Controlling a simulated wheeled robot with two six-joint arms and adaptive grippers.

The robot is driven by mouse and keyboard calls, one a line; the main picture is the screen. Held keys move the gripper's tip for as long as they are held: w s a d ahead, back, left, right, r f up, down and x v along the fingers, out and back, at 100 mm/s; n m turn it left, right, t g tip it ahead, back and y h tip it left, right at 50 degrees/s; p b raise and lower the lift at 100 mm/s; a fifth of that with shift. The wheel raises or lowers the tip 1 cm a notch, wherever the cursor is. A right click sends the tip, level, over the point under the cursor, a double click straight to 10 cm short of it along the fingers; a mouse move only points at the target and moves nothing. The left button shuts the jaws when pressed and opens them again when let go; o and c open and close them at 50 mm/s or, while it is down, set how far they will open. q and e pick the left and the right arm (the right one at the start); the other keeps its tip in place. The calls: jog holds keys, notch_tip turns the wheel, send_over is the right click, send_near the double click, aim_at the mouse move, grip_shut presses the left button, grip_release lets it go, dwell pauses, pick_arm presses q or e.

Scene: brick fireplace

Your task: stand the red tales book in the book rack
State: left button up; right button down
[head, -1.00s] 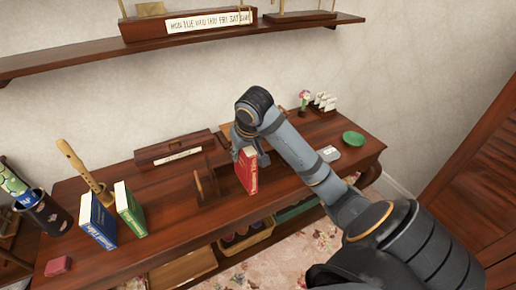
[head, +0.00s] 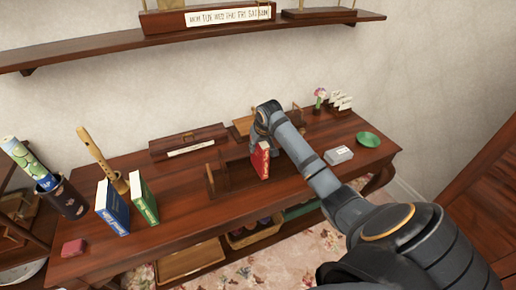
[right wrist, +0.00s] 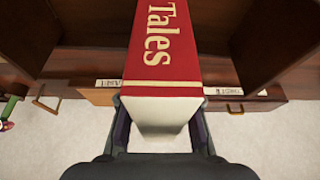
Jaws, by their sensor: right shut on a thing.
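The red tales book (head: 262,162) is upright, gripped by my right gripper (head: 258,138). In the right wrist view the book's red spine with "Tales" (right wrist: 160,50) points away from me, and the fingers (right wrist: 160,128) are shut on its pale end. The book rack (head: 215,180) is dark wood on the table; its left end board shows, while my arm and the book hide much of the rest. In the wrist view, wooden walls (right wrist: 30,35) flank the book with gaps on both sides. I cannot tell whether the book rests on the rack's base. My left gripper is not in view.
A blue book (head: 112,208) and a green book (head: 143,198) stand left of the rack on the table (head: 185,215). A recorder (head: 98,155) stands behind them. A long wooden box (head: 188,142) lies at the back. A green dish (head: 368,139) is at right. A shelf (head: 100,48) runs above.

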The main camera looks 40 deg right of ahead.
jog(key=shift+f, duration=0.6)
jog(key=c, duration=1.1)
grip_release()
jog(key=shift+f, duration=0.1)
jog(key=shift+o, duration=0.2)
jog(key=shift+s+r, duration=0.1)
jog(key=shift+r, duration=0.25)
jog(key=v, duration=1.1)
jog(key=shift+s+a+r, duration=0.1)
jog(key=shift+s+r, duration=0.1)
jog(key=shift+r, duration=0.05)
jog(key=shift+f, duration=0.1)
